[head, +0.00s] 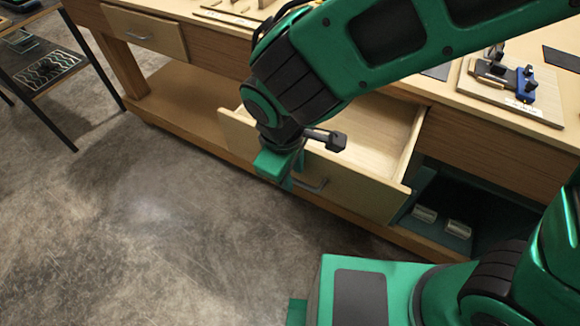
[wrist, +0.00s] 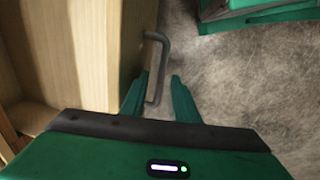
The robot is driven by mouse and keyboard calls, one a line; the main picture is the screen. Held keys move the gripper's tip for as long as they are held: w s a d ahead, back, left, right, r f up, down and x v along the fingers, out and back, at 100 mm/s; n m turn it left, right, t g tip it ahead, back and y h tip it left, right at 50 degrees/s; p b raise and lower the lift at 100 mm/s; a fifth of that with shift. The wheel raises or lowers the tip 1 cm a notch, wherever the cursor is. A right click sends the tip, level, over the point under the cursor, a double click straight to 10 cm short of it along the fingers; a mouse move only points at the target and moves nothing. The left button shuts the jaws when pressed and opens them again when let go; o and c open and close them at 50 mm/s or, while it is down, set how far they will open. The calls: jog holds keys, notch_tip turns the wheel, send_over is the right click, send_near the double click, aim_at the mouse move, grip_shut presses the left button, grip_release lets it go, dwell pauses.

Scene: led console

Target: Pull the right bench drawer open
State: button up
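The right bench drawer (head: 372,192) stands well out from the bench in the head view, its pale wooden inside showing and empty where visible. Its dark bar handle (head: 312,187) is on the front face, partly hidden by my gripper (head: 287,178). In the wrist view the drawer front (wrist: 128,45) is at the left and the handle (wrist: 163,62) stands out from it. My gripper (wrist: 159,95) has its two green fingers apart, with the near end of the handle in the gap between them. I see no firm contact on both sides.
The bench top (head: 440,95) holds a board with a blue clamp-like fixture (head: 522,85). A shut left drawer (head: 145,33) and an open lower bay (head: 455,205) flank the drawer. A dark side table (head: 45,65) stands far left. The floor (head: 130,220) in front is clear.

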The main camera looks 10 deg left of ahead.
notch_tip(320, 180, up, 10)
jog(key=s, duration=0.1)
jog(key=shift+s+a+r, duration=0.25)
jog(key=shift+s+a, duration=0.05)
jog(key=shift+s, duration=0.1)
dwell(0.6)
jog(key=w+d+m, duration=0.2)
jog(key=d+m, duration=0.1)
jog(key=d, duration=0.5)
jog(key=w+d+r+m, duration=0.1)
jog(key=w+d+m, duration=0.2)
jog(key=d, duration=0.5)
jog(key=w+d+m+g+h, duration=0.1)
jog(key=w+d+m, duration=0.1)
jog(key=d, duration=0.7)
jog(key=shift+w+r+m, duration=0.15)
jog(key=shift+w+m, duration=0.25)
jog(key=shift+w, duration=0.35)
jog(key=s+d+f+m+y, duration=0.1)
jog(key=s+d+m, duration=0.4)
jog(key=d, duration=0.5)
jog(key=s+d+f+m+g+y, duration=0.1)
jog(key=s+d+m, duration=0.5)
jog(key=d, duration=0.5)
jog(key=shift+s, duration=1.25)
